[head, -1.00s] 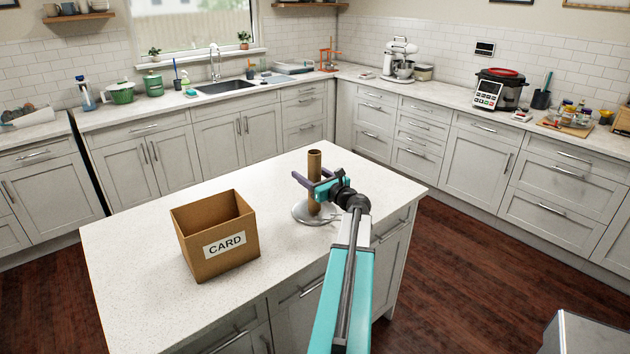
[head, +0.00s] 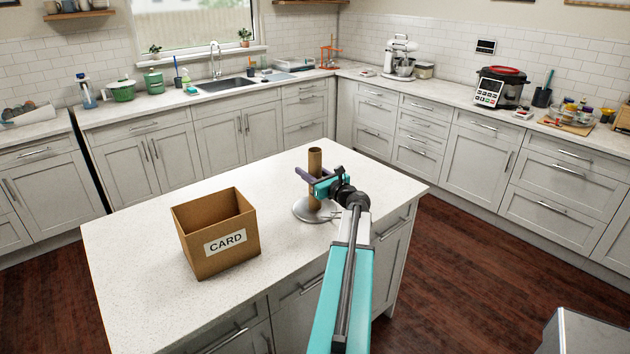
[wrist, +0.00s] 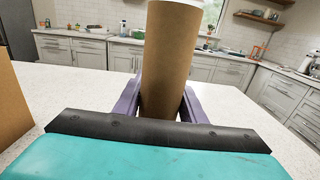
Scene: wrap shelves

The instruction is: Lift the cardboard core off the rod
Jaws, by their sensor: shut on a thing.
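The cardboard core (head: 315,163) is a brown tube standing upright on the round metal base (head: 305,212) of the rod holder, on the island. The rod itself is hidden inside the core. My gripper (head: 314,183) is shut on the core around its middle, coming in from the near right. In the wrist view the core (wrist: 170,55) stands between the two purple fingers (wrist: 160,104), which press on both its sides. The top of the core nearly leaves that view.
An open cardboard box (head: 225,243) marked CARD stands on the island (head: 150,290) to the left of the holder. The island top between and behind them is clear. Counters with kitchen items line the back and right walls.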

